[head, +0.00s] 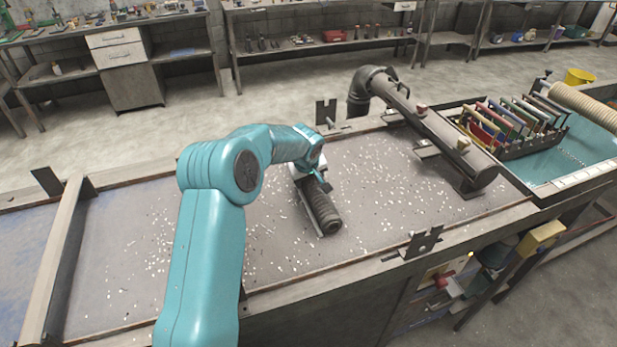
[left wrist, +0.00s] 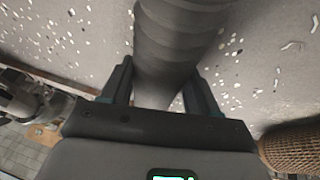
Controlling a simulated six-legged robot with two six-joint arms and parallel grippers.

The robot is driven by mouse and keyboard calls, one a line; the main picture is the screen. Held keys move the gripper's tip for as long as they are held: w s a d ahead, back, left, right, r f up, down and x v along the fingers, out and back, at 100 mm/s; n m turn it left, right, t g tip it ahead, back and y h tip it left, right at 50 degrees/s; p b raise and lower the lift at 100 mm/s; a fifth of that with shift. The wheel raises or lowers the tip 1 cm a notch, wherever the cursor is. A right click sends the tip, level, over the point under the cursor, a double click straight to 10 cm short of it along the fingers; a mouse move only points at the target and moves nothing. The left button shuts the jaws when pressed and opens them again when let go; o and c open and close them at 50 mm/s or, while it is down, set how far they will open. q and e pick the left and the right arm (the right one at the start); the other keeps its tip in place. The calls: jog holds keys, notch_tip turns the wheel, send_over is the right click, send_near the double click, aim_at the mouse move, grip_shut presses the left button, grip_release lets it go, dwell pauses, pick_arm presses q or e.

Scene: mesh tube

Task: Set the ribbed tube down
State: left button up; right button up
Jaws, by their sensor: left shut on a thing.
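The ribbed tube (head: 321,208) is dark grey and lies lengthwise over the speckled middle of the bench. In the left wrist view the tube (left wrist: 178,38) runs between the two fingers and away from the gripper. My left gripper (head: 316,178) is shut on the tube near its far end; it also shows in the left wrist view (left wrist: 160,88). The arm hides part of the tube's far end. The tube is at or close to the bench surface; I cannot tell whether it touches. My right gripper is not in view.
The bench top (head: 385,215) is strewn with pale chips and has raised edges. A large dark pipe (head: 430,125) lies to the right, with a rack of coloured-handled tools (head: 510,125) beyond it. A slotted bracket (head: 422,243) stands on the near edge.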

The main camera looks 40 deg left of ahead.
pick_arm(q)
jog(key=shift+f, duration=0.2)
jog(key=o, duration=1.2)
jog(key=shift+r, duration=0.1)
jog(key=shift+r, duration=0.25)
jog(key=b+v, duration=0.2)
jog(key=v, duration=0.9)
jog(key=shift+s+d+r, duration=0.15)
jog(key=shift+r, duration=0.15)
jog(key=shift+s+f, duration=0.1)
